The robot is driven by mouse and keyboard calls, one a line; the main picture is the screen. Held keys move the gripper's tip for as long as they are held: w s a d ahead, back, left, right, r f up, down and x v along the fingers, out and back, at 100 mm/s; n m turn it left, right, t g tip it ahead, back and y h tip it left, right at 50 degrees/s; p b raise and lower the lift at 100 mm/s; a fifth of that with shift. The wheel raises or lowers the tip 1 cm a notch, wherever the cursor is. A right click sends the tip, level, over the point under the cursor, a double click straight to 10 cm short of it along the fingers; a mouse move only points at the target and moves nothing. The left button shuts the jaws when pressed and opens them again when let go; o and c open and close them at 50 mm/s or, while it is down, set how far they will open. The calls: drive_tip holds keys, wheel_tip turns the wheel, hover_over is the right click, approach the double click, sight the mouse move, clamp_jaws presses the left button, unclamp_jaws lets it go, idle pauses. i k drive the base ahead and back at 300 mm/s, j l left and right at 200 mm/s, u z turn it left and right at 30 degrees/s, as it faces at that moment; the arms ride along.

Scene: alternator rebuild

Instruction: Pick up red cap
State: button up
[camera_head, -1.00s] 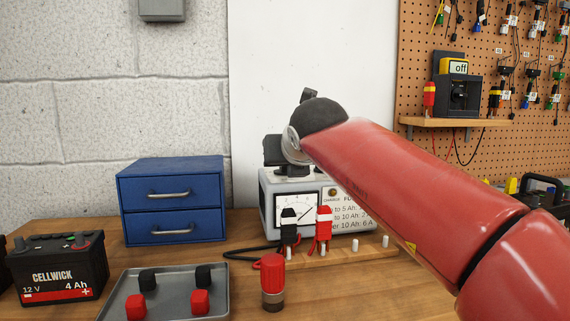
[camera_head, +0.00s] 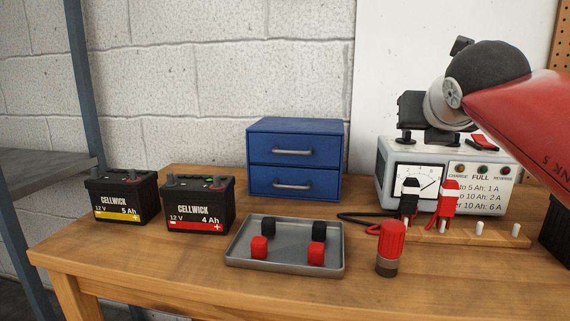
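Two small red caps lie in the grey metal tray (camera_head: 285,267): a left one (camera_head: 259,247) and a right one (camera_head: 317,253), both near its front side. Two black caps, one at left (camera_head: 268,228) and one at right (camera_head: 320,229), lie behind them. My gripper (camera_head: 411,136) is at the end of my red arm, in front of or above the charger, to the right of the tray and well apart from the caps. Its fingers are too small and dark to tell open from shut.
Two batteries, 5 Ah (camera_head: 120,198) and 4 Ah (camera_head: 198,205), stand left of the tray. A blue drawer box (camera_head: 293,160) stands behind it. A red-topped cylinder (camera_head: 389,248) stands right of it. The charger (camera_head: 395,155) has black and red clamps before it.

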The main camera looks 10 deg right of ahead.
sight(316, 249)
drive_tip(key=k+j, duration=0.2)
drive_tip(key=k, duration=0.25)
drive_tip(key=k+j, duration=0.2)
drive_tip(key=k, duration=0.3)
